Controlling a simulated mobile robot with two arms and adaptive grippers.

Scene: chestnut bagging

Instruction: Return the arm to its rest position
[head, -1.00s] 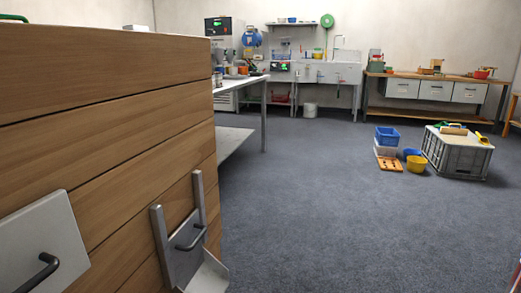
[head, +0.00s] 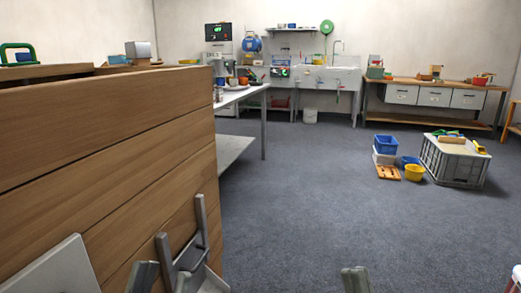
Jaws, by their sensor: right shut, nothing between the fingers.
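My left gripper (head: 164,279) shows at the bottom edge, in front of the wooden bin (head: 110,130). Its two grey fingertips stand apart, with nothing visible between them. My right gripper (head: 356,280) shows only as a grey tip at the bottom, right of centre, over open floor. It is shut and holds nothing. Most of both grippers and both arms lies below the picture.
The slatted bin fills the left, with a metal gate and chute (head: 200,240) low on its front. A grey crate (head: 455,165), blue box (head: 387,143) and yellow bowl (head: 414,172) stand right. The middle floor (head: 310,200) is clear.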

